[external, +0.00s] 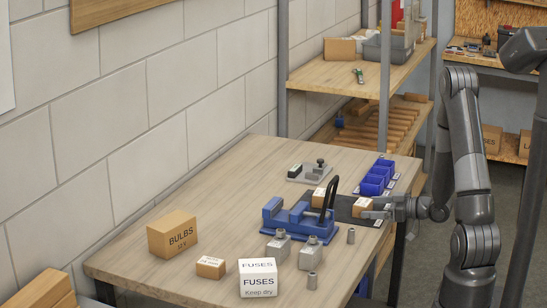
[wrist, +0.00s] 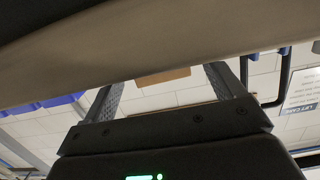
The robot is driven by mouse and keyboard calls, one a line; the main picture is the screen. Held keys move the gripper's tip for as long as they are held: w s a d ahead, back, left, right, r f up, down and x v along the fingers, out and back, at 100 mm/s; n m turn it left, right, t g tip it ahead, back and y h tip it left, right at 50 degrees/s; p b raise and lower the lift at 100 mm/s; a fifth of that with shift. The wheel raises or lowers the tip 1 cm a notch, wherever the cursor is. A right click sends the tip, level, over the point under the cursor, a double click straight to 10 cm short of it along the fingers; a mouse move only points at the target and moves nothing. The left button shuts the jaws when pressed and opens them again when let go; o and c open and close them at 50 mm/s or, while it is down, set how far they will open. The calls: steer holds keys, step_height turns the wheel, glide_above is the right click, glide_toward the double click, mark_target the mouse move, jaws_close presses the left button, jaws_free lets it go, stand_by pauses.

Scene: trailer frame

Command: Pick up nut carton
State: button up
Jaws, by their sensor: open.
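A small brown carton (external: 362,205) stands on a dark strip at the right side of the workbench, directly at the fingers of my gripper (external: 376,213). In the wrist view my gripper (wrist: 162,82) is open, its two fingers apart, with a brown carton edge (wrist: 163,75) showing between the fingertips. I cannot tell whether the fingers touch it. A similar small carton (external: 318,198) is further left, behind the black handle. Another small labelled carton (external: 210,267) stands near the front. The small labels are too small to read, so I cannot tell which is the nut carton.
A blue vise (external: 286,219) with a black upright handle stands left of my gripper. Blue bins (external: 373,181) are behind it. Metal parts (external: 311,255), a white FUSES box (external: 257,278) and a BULBS box (external: 172,234) are nearer the front. The bench's left back is clear.

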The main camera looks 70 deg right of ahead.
mark_target(370, 206)
steer(key=w, duration=0.4)
steer(key=shift+f, duration=0.3)
steer(key=shift+c, duration=0.5)
steer(key=c, duration=1.2)
steer(key=shift+o, duration=0.2)
steer(key=shift+r, duration=0.15)
